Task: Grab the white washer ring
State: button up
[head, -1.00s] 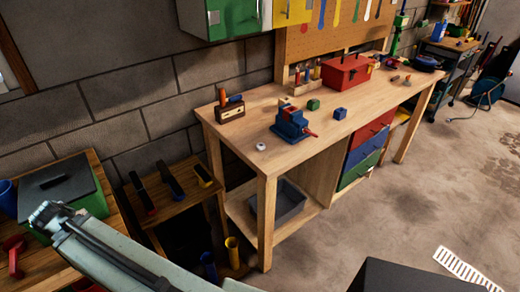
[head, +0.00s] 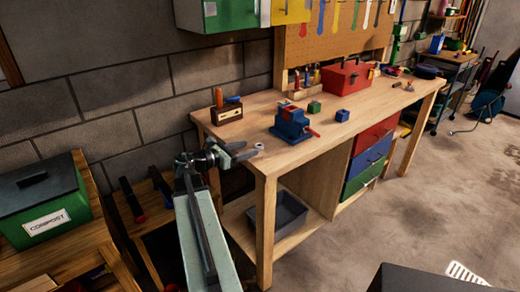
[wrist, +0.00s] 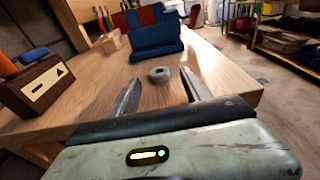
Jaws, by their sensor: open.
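The washer ring (head: 259,146) lies on the wooden workbench (head: 270,163) near its front left corner. My gripper (head: 242,150) is at the left end of the bench, at about tabletop height. In the wrist view my gripper (wrist: 160,86) is open and empty. Its two fingers point at the ring, which shows in line with the gap, around the fingertips. I cannot tell whether the ring is between the tips or just beyond them.
A blue vise (head: 292,124) stands behind the ring. Small green (head: 314,107) and blue (head: 342,115) blocks and a red toolbox (head: 347,76) stand farther back.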

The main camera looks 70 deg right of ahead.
aim_at(261, 145)
jog(key=b+x, duration=0.1)
jog(key=x, duration=0.4)
jog(key=shift+d+f, duration=0.1)
jog(key=shift+d, duration=0.05)
grip_shut()
notch_tip(261, 145, up, 10)
jog(key=p, duration=1)
